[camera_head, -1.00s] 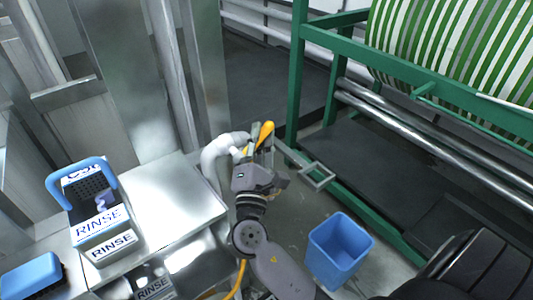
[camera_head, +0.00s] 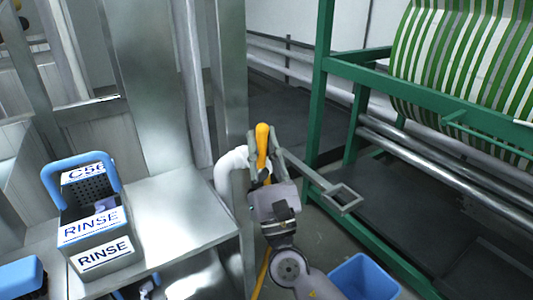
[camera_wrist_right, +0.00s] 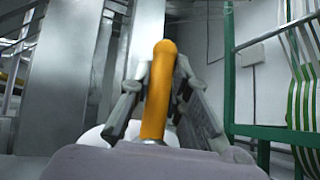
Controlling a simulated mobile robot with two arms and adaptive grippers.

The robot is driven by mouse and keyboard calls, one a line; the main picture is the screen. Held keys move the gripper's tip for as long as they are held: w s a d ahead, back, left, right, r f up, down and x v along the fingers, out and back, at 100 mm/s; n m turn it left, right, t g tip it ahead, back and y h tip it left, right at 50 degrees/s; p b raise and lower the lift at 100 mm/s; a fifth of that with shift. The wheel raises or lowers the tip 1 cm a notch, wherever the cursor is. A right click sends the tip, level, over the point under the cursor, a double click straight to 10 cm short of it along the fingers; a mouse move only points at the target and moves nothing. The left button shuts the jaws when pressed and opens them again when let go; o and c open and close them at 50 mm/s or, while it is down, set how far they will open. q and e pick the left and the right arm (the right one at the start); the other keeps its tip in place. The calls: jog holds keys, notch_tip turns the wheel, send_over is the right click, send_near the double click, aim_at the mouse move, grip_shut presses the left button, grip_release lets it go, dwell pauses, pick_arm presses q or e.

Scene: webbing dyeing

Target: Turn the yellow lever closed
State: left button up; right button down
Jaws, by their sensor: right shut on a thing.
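The yellow lever (camera_head: 262,140) stands close to upright beside the white pipe (camera_head: 229,168), near the right end of the steel counter. My right gripper (camera_head: 263,158) is shut on the lever, with one finger on each side of it. In the right wrist view the lever (camera_wrist_right: 157,92) rises between the two fingers (camera_wrist_right: 155,105), and its rounded top sticks out above them. The lever's lower end is hidden behind the gripper. My left gripper is not in view.
A steel counter (camera_head: 185,215) at left holds a grey basket (camera_head: 85,215) with RINSE labels and a blue handle. A green frame (camera_head: 318,85) with a striped webbing roll (camera_head: 455,80) stands at right. A blue bin (camera_head: 362,280) is on the floor below.

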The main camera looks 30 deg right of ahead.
jog(key=shift+a+f+n+y+b, duration=0.15)
jog(key=shift+a+n+y+b, duration=0.15)
jog(key=shift+n+y, duration=0.75)
jog(key=shift+n, duration=0.35)
jog(key=c, duration=1.5)
grip_release()
jog(key=v, duration=1.2)
jog(key=shift+w, duration=0.1)
jog(key=shift+d, duration=0.1)
